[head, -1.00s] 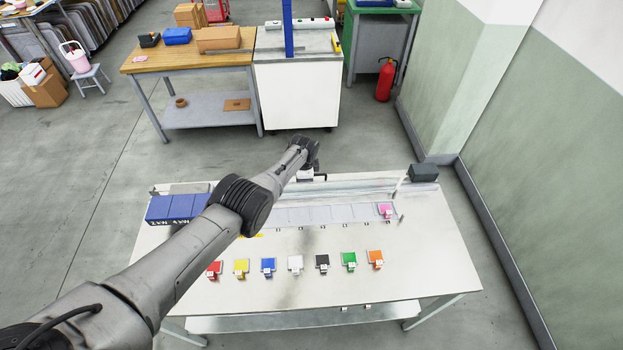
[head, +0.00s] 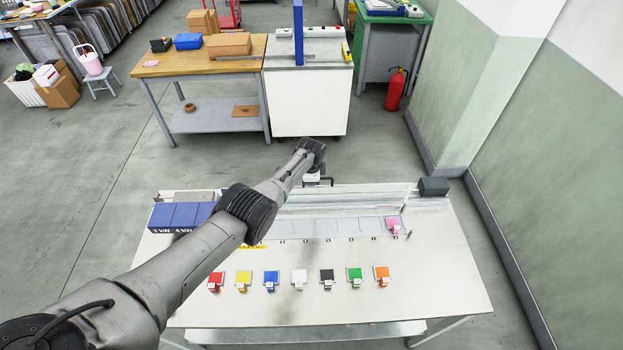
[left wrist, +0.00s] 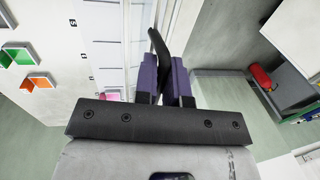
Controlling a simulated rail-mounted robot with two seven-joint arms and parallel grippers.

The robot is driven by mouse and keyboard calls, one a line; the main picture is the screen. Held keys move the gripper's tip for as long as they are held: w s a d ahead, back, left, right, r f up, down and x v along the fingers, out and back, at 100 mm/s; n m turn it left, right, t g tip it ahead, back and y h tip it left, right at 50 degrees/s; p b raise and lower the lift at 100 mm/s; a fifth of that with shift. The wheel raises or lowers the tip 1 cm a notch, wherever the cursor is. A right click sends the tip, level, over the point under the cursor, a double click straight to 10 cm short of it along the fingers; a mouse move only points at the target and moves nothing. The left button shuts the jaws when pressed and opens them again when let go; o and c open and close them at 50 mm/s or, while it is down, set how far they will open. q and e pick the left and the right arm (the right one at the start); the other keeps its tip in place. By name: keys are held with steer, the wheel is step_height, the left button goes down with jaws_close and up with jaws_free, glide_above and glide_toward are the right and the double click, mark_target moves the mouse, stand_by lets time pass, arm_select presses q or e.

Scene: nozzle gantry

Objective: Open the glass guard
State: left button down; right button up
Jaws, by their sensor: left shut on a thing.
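The glass guard (head: 370,196) is a clear, pale-edged panel along the back of the white table, behind a row of pale squares. Its exact tilt is hard to tell. A dark handle (head: 331,181) shows at its back edge. My left gripper (head: 317,180) reaches over the table to this handle, and the forearm hides part of the row. In the left wrist view, the purple fingers of my left gripper (left wrist: 166,80) are closed around the black handle (left wrist: 159,45), with the glass guard (left wrist: 136,35) just left of it. My right gripper is out of view.
Blue bins (head: 180,216) stand at the table's back left and a dark block (head: 434,186) at its back right. A pink piece (head: 393,224) lies at the row's right end. Several coloured squares line the table's front. Floor lies open behind the table.

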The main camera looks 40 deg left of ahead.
arm_select(q)
steer(key=shift+a+f, duration=0.15)
stand_by(0.3)
steer(key=c, duration=1.2)
jaws_free()
steer(key=shift+s, duration=0.1)
steer(key=shift+c, duration=0.2)
steer(key=shift+r+p, duration=0.55)
steer(key=shift+r, duration=0.15)
step_height(320, 180, up, 5)
steer(key=p, duration=0.4)
step_height(320, 180, up, 7)
glide_above(310, 190)
steer(key=s+d, duration=0.1)
steer(key=shift+r, duration=0.15)
